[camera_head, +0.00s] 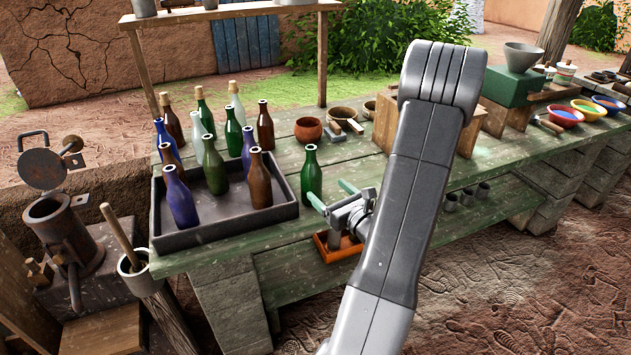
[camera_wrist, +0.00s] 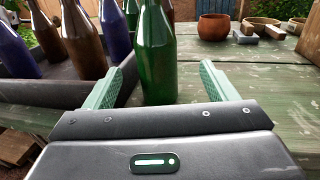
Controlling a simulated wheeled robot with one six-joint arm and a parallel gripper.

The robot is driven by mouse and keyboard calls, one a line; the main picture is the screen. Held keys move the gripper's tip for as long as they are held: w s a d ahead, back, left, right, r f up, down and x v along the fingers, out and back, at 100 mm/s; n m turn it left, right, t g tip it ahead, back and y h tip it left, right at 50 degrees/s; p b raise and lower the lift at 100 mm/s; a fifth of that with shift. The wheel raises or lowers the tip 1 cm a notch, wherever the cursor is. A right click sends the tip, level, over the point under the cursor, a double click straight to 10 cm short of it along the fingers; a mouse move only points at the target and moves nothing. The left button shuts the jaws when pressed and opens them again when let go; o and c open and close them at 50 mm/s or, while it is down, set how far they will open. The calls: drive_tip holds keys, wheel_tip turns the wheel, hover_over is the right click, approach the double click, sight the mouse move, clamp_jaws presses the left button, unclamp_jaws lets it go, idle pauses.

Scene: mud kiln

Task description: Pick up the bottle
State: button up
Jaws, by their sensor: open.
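A green bottle (camera_head: 311,178) stands upright on the green plank table (camera_head: 350,160), just right of the dark tray. My gripper (camera_head: 331,196) is open beside it, with its two green fingers spread. In the wrist view the green bottle (camera_wrist: 156,55) stands between and just beyond the fingertips of my gripper (camera_wrist: 160,85). The fingers appear clear of the glass.
A dark tray (camera_head: 225,228) at the left holds several blue, green and brown bottles close to the single bottle. A clay pot (camera_head: 308,129) and bowls stand behind. A small orange tray (camera_head: 338,252) sits below the table edge.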

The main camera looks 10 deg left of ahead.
sight(319, 183)
drive_tip(key=x, duration=0.5)
drive_tip(key=shift+s+a+p+x, duration=0.1)
drive_tip(key=shift+p+x, duration=0.3)
drive_tip(key=shift+x, duration=0.9)
drive_tip(key=shift+s+a+p+x, duration=0.15)
drive_tip(key=shift+p+x, duration=0.25)
drive_tip(key=shift+x, duration=0.9)
drive_tip(key=shift+f, duration=0.2)
drive_tip(key=c, duration=1.2)
drive_tip(key=shift+o, duration=0.2)
drive_tip(key=shift+r, duration=0.2)
